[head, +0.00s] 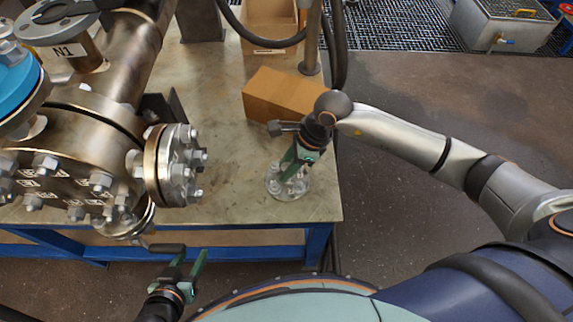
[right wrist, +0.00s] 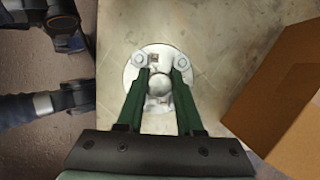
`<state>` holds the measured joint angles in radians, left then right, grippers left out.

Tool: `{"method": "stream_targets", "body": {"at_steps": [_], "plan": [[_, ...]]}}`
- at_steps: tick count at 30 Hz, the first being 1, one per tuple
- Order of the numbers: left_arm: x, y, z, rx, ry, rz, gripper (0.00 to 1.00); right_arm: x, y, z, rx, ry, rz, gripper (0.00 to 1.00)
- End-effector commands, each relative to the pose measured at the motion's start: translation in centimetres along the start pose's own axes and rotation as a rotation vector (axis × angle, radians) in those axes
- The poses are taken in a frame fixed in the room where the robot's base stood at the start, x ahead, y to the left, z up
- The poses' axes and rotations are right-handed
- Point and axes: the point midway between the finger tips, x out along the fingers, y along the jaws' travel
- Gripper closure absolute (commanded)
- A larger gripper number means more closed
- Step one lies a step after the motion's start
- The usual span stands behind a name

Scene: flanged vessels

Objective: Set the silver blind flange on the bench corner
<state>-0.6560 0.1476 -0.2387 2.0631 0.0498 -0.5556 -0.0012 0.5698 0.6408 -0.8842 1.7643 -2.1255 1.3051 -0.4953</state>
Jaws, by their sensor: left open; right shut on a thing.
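The silver blind flange (head: 291,193) is a round disc with bolts, at the bench's front right corner. It lies flat on the bench top or just above it; I cannot tell which. My right gripper (head: 296,170) points down at it from above. In the right wrist view the flange (right wrist: 139,60) shows its bolts, and the fingers of my right gripper (right wrist: 161,82) are shut on its round centre knob. The bench (head: 235,205) has a worn metal top. My left gripper (head: 187,266) is open and empty, in front of the bench's front edge.
A cardboard box (head: 280,95) lies behind the flange, and an open carton (head: 270,20) stands farther back. A steel vessel (head: 100,130) with a bolted side flange (head: 172,165) fills the left of the bench. Bench top between vessel and flange is clear.

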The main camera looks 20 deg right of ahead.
Motion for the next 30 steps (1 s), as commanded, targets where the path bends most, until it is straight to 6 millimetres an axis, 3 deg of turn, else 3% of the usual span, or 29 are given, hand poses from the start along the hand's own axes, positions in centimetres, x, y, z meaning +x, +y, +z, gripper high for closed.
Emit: {"method": "stream_targets", "body": {"at_steps": [8, 9, 18, 23, 30], "plan": [[0.54, -0.09, 0.86, 0.000, -0.008, -0.001, 0.50, 0.43, -0.16, -0.01, -0.002, -0.007, -0.005, 1.00], [0.49, -0.09, 0.82, 0.000, -0.009, -0.001, 0.50, 0.33, -0.16, 0.03, -0.002, -0.007, -0.005, 0.61], [0.49, -0.08, 0.76, 0.000, -0.007, -0.001, 0.50, 0.46, -0.05, -0.12, 0.000, -0.002, -0.002, 0.29], [0.46, -0.07, 0.56, 0.000, -0.003, 0.000, 0.50, 0.50, -0.03, -0.17, 0.000, -0.001, -0.001, 0.29], [0.42, -0.05, 0.25, 0.001, 0.004, 0.000, 0.50, 0.64, 0.06, -0.35, 0.001, 0.003, 0.002, 0.03]]}}
